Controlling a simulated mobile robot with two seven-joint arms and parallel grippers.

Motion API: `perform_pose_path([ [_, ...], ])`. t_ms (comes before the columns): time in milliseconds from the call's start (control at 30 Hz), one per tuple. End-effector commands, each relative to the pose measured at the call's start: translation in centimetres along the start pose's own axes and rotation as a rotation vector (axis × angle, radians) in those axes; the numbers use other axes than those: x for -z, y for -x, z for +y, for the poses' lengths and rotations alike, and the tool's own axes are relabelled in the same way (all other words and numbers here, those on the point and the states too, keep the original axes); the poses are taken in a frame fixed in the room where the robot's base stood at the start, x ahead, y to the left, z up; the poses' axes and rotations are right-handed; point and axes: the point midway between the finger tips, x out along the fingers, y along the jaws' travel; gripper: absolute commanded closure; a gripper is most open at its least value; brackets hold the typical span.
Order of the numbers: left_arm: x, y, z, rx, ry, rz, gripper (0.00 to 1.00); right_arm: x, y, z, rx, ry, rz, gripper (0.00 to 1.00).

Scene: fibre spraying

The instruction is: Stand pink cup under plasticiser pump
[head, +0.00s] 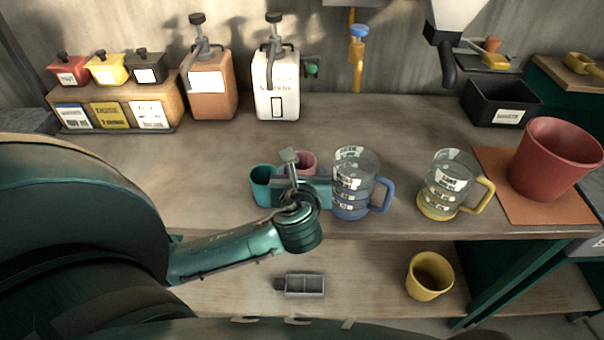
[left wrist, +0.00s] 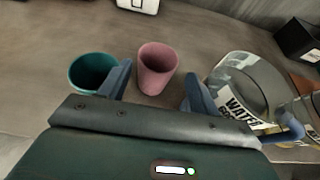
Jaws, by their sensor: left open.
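The pink cup (head: 304,160) stands upright on the bench, partly hidden behind my left gripper (head: 294,178). In the left wrist view the pink cup (left wrist: 157,67) shows between and just beyond the open fingers of my left gripper (left wrist: 158,80), with nothing held. A teal cup (head: 262,184) stands just left of it, close to the left finger. Two pump bottles stand at the back: an orange-brown one (head: 209,86) and a white one (head: 277,90). Their labels are too small to read surely, so I cannot tell which holds plasticiser. My right gripper is not in view.
A blue-handled jug (head: 352,184) stands close right of my gripper, with a yellow-handled jug (head: 447,184) farther right. A red bucket (head: 549,160) sits on an orange mat (head: 502,200). Open bench lies between the cups and the pump bottles.

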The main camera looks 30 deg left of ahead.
Motion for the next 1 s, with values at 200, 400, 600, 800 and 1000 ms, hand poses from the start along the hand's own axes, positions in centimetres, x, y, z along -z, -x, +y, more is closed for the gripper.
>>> perform_pose_path([
  [200,0.1,-3.2,0.2,-0.003,-0.001,-0.002,0.38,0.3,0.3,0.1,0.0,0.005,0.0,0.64],
  [400,0.1,-4.9,0.2,-0.002,0.0,-0.002,0.38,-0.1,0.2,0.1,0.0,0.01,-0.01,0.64],
  [600,0.2,-4.9,0.2,-0.001,0.0,-0.002,0.38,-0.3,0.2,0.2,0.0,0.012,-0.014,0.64],
  [800,0.2,-4.9,0.2,-0.001,0.0,-0.001,0.54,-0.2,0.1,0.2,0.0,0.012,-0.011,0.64],
  [1000,0.2,-4.8,0.2,-0.001,-0.001,-0.001,0.7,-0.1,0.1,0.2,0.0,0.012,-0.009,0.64],
])
